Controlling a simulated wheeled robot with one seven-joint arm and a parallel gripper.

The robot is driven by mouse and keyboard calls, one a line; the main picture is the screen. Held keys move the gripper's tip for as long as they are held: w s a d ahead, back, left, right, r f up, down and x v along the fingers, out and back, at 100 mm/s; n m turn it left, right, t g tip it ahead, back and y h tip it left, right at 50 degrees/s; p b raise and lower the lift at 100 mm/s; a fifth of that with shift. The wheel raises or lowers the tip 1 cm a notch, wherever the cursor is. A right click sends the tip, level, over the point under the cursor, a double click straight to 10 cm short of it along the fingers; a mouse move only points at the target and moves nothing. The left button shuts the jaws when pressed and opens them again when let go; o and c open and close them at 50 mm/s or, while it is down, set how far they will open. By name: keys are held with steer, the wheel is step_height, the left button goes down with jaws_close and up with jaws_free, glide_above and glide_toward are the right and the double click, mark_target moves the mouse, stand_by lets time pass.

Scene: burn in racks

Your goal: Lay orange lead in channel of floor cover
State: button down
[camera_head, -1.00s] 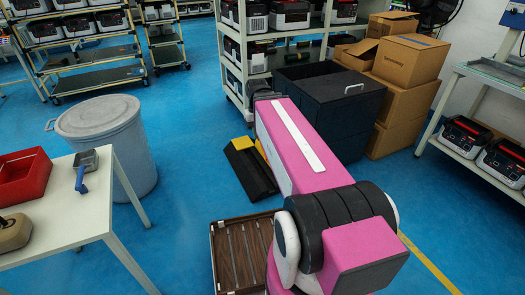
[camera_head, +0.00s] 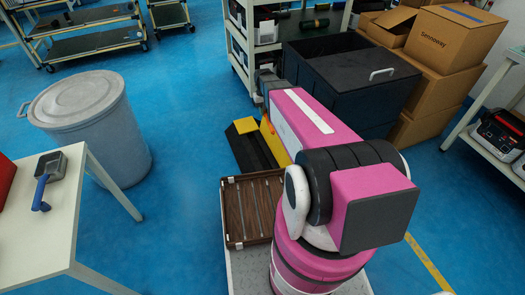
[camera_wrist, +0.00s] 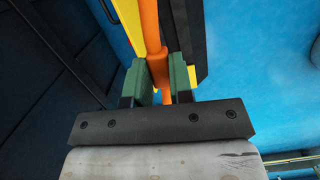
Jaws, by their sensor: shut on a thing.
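The orange lead (camera_wrist: 150,25) runs down from the top of the wrist view to between the green fingers of my gripper (camera_wrist: 164,76). The fingers are shut on it. The floor cover (camera_head: 252,152) is a black and yellow strip on the blue floor in the head view, left of my pink arm and partly hidden by it. In the wrist view its yellow part (camera_wrist: 130,14) shows left of the lead and a black strip (camera_wrist: 191,38) shows right of it. Whether the lead lies inside the channel I cannot tell. In the head view my arm hides the gripper.
A grey lidded bin (camera_head: 92,125) and a white table (camera_head: 45,215) are at left. Racks stand behind. Blue floor is clear between the grey bin and the cover.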

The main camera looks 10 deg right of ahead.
glide_above(263, 161)
step_height(263, 161, down, 17)
steer(key=shift+n, duration=0.6)
steer(key=shift+a+f, duration=0.15)
steer(key=shift+f, duration=12.4)
steer(key=shift+f, duration=0.55)
steer(key=c, duration=1)
jaws_free()
steer(key=shift+c, duration=0.2)
